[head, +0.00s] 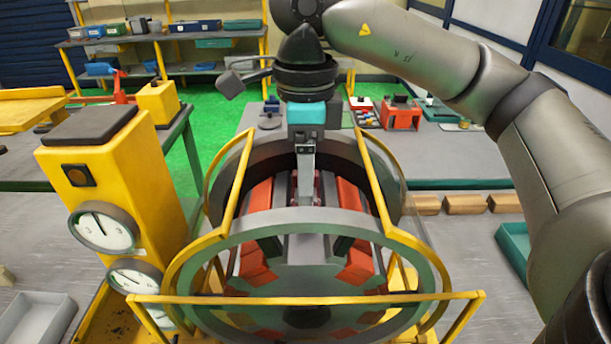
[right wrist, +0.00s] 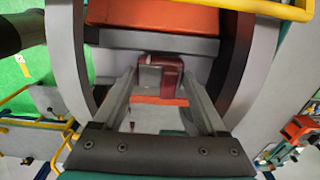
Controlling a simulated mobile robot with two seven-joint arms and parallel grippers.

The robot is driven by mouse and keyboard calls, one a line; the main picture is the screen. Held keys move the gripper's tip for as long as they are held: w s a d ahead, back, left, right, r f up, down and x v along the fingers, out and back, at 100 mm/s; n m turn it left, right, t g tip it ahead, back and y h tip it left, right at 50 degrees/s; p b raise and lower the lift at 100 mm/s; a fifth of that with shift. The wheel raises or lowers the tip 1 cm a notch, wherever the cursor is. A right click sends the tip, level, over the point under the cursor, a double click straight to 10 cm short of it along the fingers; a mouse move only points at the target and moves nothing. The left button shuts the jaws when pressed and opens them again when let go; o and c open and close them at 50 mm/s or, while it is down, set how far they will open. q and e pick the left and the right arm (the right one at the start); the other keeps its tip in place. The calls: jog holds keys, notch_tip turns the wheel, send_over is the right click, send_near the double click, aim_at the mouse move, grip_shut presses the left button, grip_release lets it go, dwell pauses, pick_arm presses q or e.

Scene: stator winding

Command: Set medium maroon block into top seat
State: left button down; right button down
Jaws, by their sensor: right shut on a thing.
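The stator (head: 433,262) is a large grey ring in a yellow frame, with orange blocks (head: 350,200) seated around its inside. My right gripper (head: 306,182) points down into the upper part of the ring, between the orange blocks at left and right. It is shut on the maroon block (right wrist: 174,66), which shows between the fingers in the right wrist view. In the head view only slivers of maroon show beside the fingers. The top seat is largely hidden behind the gripper, so I cannot tell whether the block touches it. My left gripper is not in view.
Yellow rails (head: 237,185) flank the gripper closely on both sides. A yellow gauge column (head: 115,170) stands at the left. A teal tray (head: 513,245) and several tan blocks (head: 465,204) lie at the right. A grey bin (head: 38,318) sits at the lower left.

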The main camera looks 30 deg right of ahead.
jog(key=shift+f, duration=0.2)
grip_release()
notch_tip(320, 180, up, 15)
jog(key=p, duration=0.4)
jog(key=shift+r, duration=0.15)
